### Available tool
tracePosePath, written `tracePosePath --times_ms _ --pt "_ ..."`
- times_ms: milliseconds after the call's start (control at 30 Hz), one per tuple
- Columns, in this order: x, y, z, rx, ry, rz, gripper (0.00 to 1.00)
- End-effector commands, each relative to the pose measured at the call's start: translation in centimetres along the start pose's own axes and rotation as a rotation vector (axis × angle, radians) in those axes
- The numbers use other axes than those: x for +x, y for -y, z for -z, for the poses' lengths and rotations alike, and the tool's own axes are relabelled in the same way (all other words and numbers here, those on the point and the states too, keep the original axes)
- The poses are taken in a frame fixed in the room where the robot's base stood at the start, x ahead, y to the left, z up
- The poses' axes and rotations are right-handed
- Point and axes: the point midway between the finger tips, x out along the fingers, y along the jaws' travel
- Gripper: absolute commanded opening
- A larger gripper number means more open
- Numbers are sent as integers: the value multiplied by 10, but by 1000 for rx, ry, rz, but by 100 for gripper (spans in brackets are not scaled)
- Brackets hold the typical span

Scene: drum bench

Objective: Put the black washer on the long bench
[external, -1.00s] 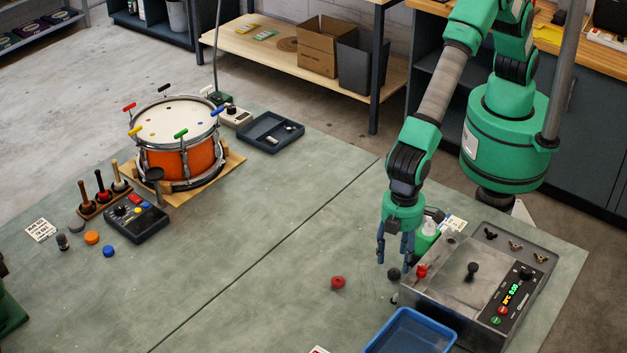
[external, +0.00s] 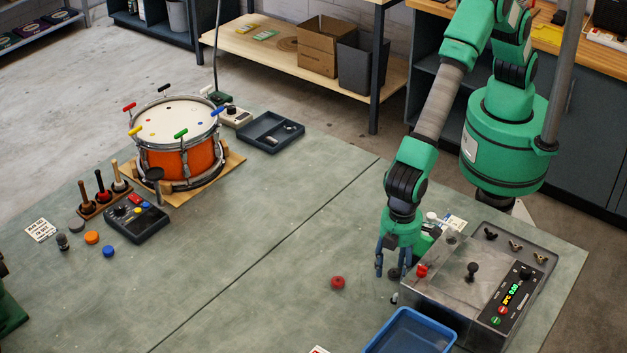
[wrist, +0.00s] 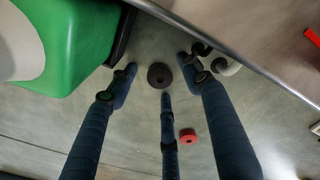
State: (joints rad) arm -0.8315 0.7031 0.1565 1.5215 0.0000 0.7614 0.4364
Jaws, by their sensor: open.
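The black washer (wrist: 160,76) lies flat on the grey-green tabletop in the wrist view, close to the tips of my fingers. In the external view the washer (external: 394,273) is partly hidden behind my fingers. My gripper (external: 389,272) is open and low over the table, its fingers spread around the washer. In the wrist view my gripper (wrist: 160,80) shows several blue fingers with nothing held. A long, low wooden-topped bench (external: 262,48) stands behind the table. I cannot tell whether this is the bench named.
A red washer (external: 338,282) lies left of my gripper. A metal box with a control panel (external: 470,283) stands close on the right, and a blue tray (external: 410,330) in front. The drum (external: 177,145) stands far left. The middle tabletop is clear.

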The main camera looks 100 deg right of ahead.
Motion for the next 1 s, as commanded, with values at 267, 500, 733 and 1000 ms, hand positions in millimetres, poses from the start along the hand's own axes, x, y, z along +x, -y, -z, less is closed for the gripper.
tracePosePath --times_ms 267,500,733,1000 --pt "1 0 0 0 -1 0 49" --pt "1 0 0 0 -1 0 49" --pt "1 0 0 0 -1 0 22" --pt "1 0 0 0 -1 0 17"
